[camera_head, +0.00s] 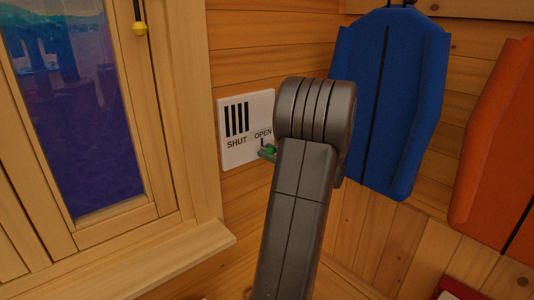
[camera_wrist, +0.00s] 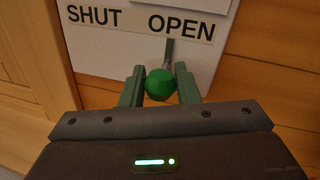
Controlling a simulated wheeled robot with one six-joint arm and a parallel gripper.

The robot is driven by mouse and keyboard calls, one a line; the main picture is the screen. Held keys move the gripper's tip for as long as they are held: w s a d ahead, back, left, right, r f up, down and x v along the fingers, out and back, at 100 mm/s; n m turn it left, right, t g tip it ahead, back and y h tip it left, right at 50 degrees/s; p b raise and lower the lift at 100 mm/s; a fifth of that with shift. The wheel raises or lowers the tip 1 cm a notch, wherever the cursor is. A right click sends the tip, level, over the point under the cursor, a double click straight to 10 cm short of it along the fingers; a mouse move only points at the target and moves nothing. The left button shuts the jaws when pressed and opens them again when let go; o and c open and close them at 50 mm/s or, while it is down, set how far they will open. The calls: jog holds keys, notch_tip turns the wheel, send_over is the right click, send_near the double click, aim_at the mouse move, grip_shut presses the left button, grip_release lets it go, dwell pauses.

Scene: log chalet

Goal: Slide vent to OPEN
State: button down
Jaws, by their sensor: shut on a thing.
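The vent (camera_head: 247,128) is a white plate on the log wall, with black slots and the words SHUT and OPEN; its lower part also shows in the wrist view (camera_wrist: 128,55). The vent's green knob (camera_wrist: 160,85) sits on a thin stem, below and between the two words, closer to OPEN. My gripper (camera_wrist: 161,80) has its two green fingers around the knob, one on each side, and is shut on it. In the head view, my arm hides the plate's right end and most of the gripper (camera_head: 266,152).
A window with a wooden frame and sill (camera_head: 190,250) is left of the vent. A blue padded vest-like item (camera_head: 385,100) hangs just right of my arm, and an orange one (camera_head: 500,140) hangs further right. A yellow-ended pull (camera_head: 140,28) hangs at the window.

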jog(key=c, duration=1.1)
grip_release()
jog(key=b+v, duration=0.2)
jog(key=v, duration=1.2)
jog(key=shift+a, duration=0.15)
jog(key=p+x, duration=0.2)
jog(key=x, duration=1.1)
jog(key=shift+w+a, duration=0.2)
jog(key=shift+w, duration=0.05)
jog(key=shift+w+a, duration=0.1)
jog(key=shift+a, duration=0.05)
jog(key=shift+s+a, duration=0.1)
jog(key=shift+s, duration=0.1)
